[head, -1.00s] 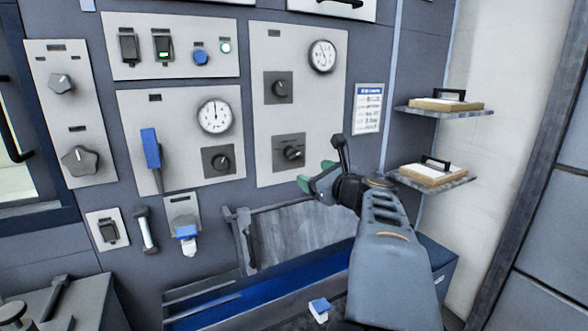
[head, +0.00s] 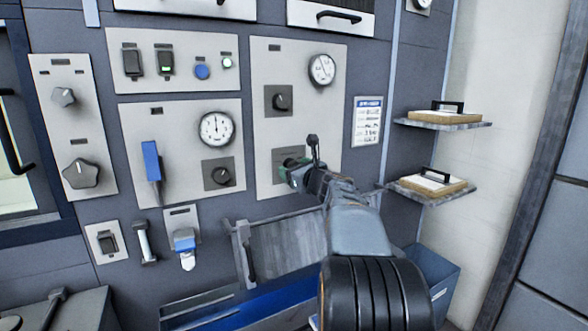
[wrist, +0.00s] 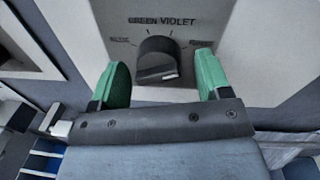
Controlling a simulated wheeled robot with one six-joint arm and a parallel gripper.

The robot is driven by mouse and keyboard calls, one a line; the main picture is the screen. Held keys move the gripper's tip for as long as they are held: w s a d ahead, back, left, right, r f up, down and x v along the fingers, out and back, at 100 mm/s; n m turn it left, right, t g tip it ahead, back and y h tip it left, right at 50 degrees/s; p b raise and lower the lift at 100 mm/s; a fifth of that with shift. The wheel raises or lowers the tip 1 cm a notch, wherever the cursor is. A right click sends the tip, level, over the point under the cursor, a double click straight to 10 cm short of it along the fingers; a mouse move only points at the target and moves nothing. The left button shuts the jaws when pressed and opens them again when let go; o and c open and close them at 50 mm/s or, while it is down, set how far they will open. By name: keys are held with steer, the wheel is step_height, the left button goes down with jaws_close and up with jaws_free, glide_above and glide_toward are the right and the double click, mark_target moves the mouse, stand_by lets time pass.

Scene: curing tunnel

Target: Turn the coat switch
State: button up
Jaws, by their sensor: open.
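The coat switch, a dark rotary knob (wrist: 157,60) on a grey plate, shows in the wrist view. Labels around it include GREEN and VIOLET; the outer ones are hard to read. A pale mark shows on the knob's lower front, but its exact setting is unclear. My gripper (wrist: 162,68) is open, with one green finger on each side of the knob and a visible gap at both sides. In the head view, my gripper (head: 290,171) is at the lower knob plate (head: 291,152) of the tall panel and hides most of that knob.
Another knob (head: 280,101) and a gauge (head: 321,70) sit above on the same panel. A knob (head: 220,176) is to the left. A metal chute (head: 290,248) lies below. Two shelves (head: 443,123) with trays stand out at the right.

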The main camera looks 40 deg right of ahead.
steer(key=shift+w, duration=0.25)
steer(key=shift+c, duration=0.2)
steer(key=c, duration=0.9)
steer(key=shift+o, duration=0.2)
